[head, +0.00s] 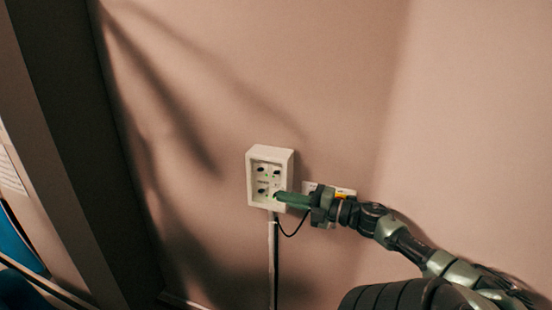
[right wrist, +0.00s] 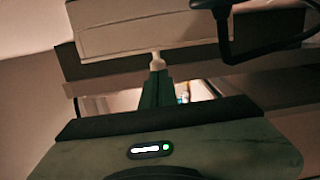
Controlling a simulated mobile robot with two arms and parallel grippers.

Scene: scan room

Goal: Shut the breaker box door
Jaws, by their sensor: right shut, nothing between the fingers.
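The breaker box (head: 252,178) is a small white box on the pinkish wall, near the middle of the head view. Its front shows several dark round fittings and small green marks. I cannot make out a separate door or how far it stands open. My right gripper (head: 279,197) comes in from the right, with its green fingers shut and empty. The fingertips overlap the box's lower right front; contact is unclear. In the right wrist view, the fingers (right wrist: 157,78) point up at the lower edge of a pale box-like body (right wrist: 150,30). My left gripper is not in view.
A white wall plate (head: 346,191) with an orange spot sits behind my right gripper. A dark cable (head: 291,234) loops below the box, beside a pale vertical conduit (head: 271,260). A dark upright frame (head: 65,130) stands at the left. The wall above is clear.

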